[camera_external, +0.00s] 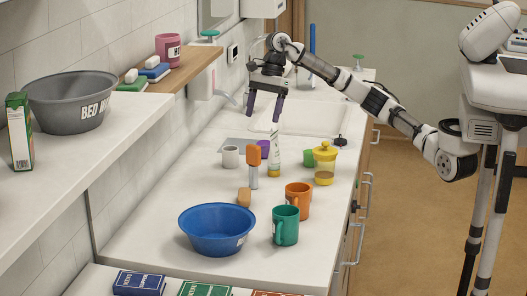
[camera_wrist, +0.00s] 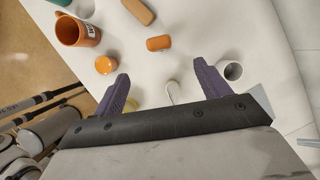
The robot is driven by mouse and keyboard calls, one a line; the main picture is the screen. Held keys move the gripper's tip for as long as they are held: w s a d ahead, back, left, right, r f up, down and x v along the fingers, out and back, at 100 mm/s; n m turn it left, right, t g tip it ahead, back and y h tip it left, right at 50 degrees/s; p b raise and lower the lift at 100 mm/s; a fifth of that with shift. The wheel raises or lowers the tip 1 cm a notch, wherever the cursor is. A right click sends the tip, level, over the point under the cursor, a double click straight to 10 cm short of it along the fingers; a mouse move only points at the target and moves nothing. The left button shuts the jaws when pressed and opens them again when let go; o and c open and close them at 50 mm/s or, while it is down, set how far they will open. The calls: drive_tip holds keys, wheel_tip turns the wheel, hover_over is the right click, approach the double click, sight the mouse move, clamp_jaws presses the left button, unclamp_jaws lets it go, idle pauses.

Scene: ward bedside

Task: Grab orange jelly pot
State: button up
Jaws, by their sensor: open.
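A small round orange pot (camera_wrist: 105,65) stands on the counter in the wrist view, beyond the tip of my left finger and apart from it. It looks like the jelly pot. I cannot pick it out in the external view, where an orange mug (camera_external: 298,203) stands in that area. The mug also shows in the wrist view (camera_wrist: 80,31).
A yellow lidded jar (camera_external: 325,165), white cup (camera_external: 230,157), orange-topped item (camera_external: 253,155), tube (camera_external: 274,152), green pot (camera_external: 309,156) and purple pot (camera_external: 264,147) crowd the counter. A green mug (camera_external: 286,226) and blue bowl (camera_external: 215,231) stand nearer. A shelf overhangs the left.

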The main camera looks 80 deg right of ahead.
drive_tip(key=s+a+f+m+g+h+b, duration=0.1)
drive_tip(key=s+a+f+m+h, duration=0.15)
drive_tip(key=s+a+m, duration=0.6)
drive_tip(key=s+a+f+m+g+h+b, duration=0.1)
drive_tip(key=s+a+f+m+h, duration=0.3)
drive_tip(key=m, duration=0.9)
drive_tip(key=f, duration=0.2)
drive_tip(key=d+f+y+p, duration=0.1)
drive_tip(key=f, duration=0.2)
drive_tip(key=s+d+f+y, duration=0.1)
drive_tip(key=f, duration=0.1)
drive_tip(key=shift+f+m+y, duration=0.25)
drive_tip(key=shift+f, duration=0.1)
drive_tip(key=shift+s+d+f+p, duration=0.15)
drive_tip(key=shift+f+p, duration=0.45)
drive_tip(key=shift+f, duration=0.8)
drive_tip(key=shift+s+d+f+p, duration=0.1)
drive_tip(key=shift+f+p, duration=0.5)
drive_tip(key=shift+f, duration=0.75)
drive_tip(key=shift+c, duration=0.4)
drive_tip(key=c, duration=0.9)
drive_tip(key=shift+r, duration=0.1)
